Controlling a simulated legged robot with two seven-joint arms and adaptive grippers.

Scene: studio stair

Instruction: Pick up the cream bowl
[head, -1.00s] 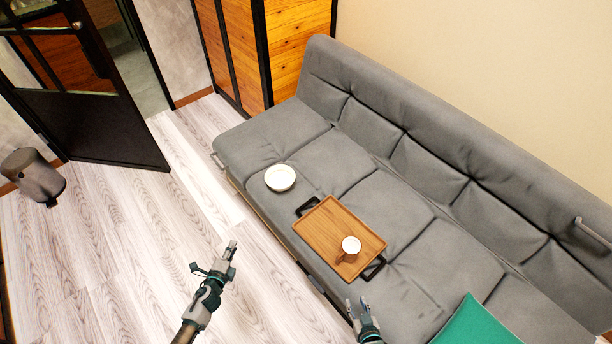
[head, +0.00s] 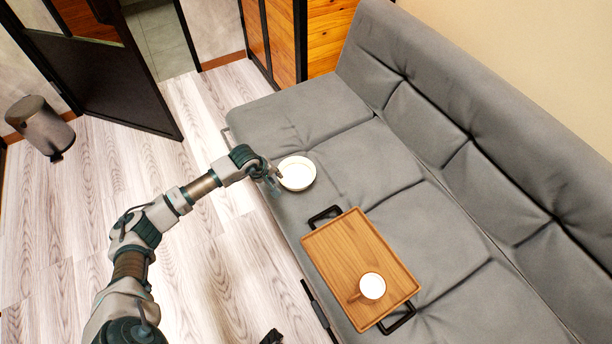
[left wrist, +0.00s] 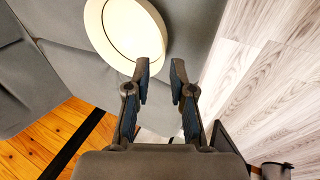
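On the sofa (head: 345,185), a wooden tray (head: 345,245) with black handles holds a mug (head: 371,287). A dark bin (head: 40,125) and an open black door (head: 115,85) stand at the left. The wood floor between is clear.

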